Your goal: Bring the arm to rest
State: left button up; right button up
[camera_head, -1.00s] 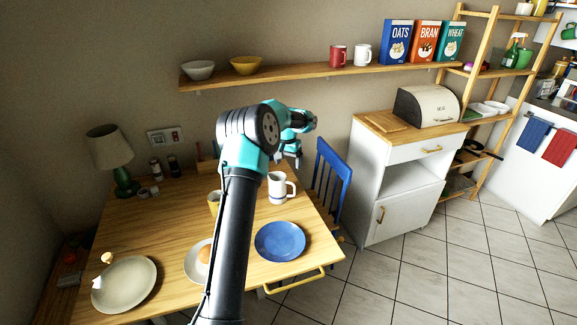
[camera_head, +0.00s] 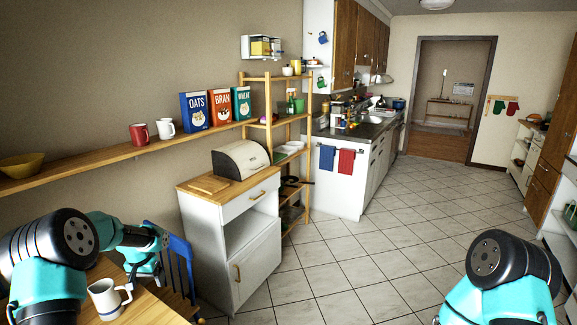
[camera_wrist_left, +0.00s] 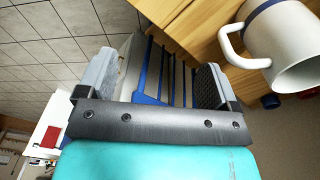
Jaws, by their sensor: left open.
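My left arm comes in at the lower left of the head view. Its gripper (camera_head: 150,270) hangs near the white mug (camera_head: 107,299) and the blue chair (camera_head: 180,262). In the left wrist view, the gripper (camera_wrist_left: 150,82) has its two grey fingers wide apart with nothing held between them. The blue chair back shows beyond the gap. The mug (camera_wrist_left: 290,45) stands on the table beside the right-hand finger, apart from it. Part of my right arm (camera_head: 500,285) shows at the lower right of the head view; its gripper is out of sight.
The wooden table (camera_head: 150,310) lies under my left arm. A white cabinet (camera_head: 255,262) with a bread bin (camera_head: 240,160) stands beyond the chair. A wall shelf (camera_head: 110,160) holds mugs and cereal boxes. The tiled floor (camera_head: 370,250) in the middle is clear.

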pick_arm(q)
jog(key=s+d+f+m+t+h, duration=0.1)
jog(key=s+d+f+m+h, duration=0.3)
jog(key=d, duration=1.1)
jog(key=s+d+f+m+y, duration=0.1)
jog(key=s+d+f+m, duration=0.35)
jog(key=d, duration=1.05)
jog(key=s+f+n, duration=0.4)
jog(key=s+f, duration=0.1)
jog(key=s, duration=0.5)
jog(key=s+d+f+n+g, duration=0.1)
jog(key=s+f+n, duration=0.4)
jog(key=s, duration=0.6)
jog(key=shift+d+f+h, duration=0.15)
jog(key=shift+d+h, duration=0.1)
jog(key=shift+h, duration=0.05)
